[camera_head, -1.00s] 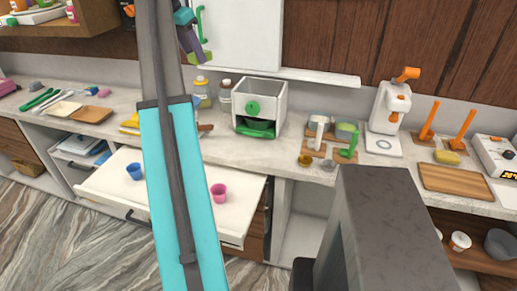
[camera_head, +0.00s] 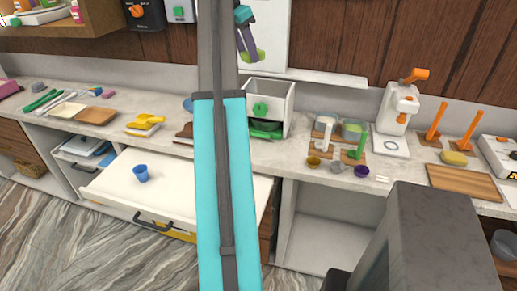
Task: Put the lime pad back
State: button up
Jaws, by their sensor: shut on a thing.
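The lime pad (camera_head: 253,57) is a small yellow-green piece at the top middle of the head view. My gripper (camera_head: 248,48) is shut on it and holds it up in front of the white wall panel (camera_head: 274,30), well above the counter. The pad is tilted and partly covered by the dark fingers. The place it belongs to cannot be told from this view.
A white box with green parts (camera_head: 283,92) stands on the counter behind my arm. A blue cup (camera_head: 141,173) stands on the pulled-out white drawer (camera_head: 105,183). Cups on wooden bases (camera_head: 352,129), a white machine (camera_head: 396,110) and a wooden board (camera_head: 462,182) are to the right.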

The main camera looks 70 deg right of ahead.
jog(key=shift+w+a+f, duration=0.1)
jog(key=shift+w, duration=0.15)
jog(key=w+a+f+b, duration=0.1)
jog(key=w+a+f, duration=0.2)
jog(key=f, duration=0.7)
jog(key=w+a+f+m+b, duration=0.1)
jog(key=w+a+f, duration=0.2)
jog(key=f, duration=0.8)
jog(key=w+a+f+m+b, duration=0.1)
jog(key=w+a+f, duration=0.2)
jog(key=f, duration=0.8)
jog(key=a, duration=0.2)
jog(key=shift+w+a+g, duration=0.2)
jog(key=shift+a+g, duration=0.2)
jog(key=shift+d+y, duration=0.1)
jog(key=shift+y, duration=0.2)
jog(key=s+d+p, duration=0.1)
jog(key=s+d, duration=0.2)
jog(key=s+d+f+p, duration=0.1)
jog(key=s+d, duration=0.2)
jog(key=d, duration=0.1)
jog(key=s+d+p, duration=0.1)
jog(key=s+d, duration=0.2)
jog(key=d, duration=0.1)
jog(key=shift+s+d+f, duration=0.15)
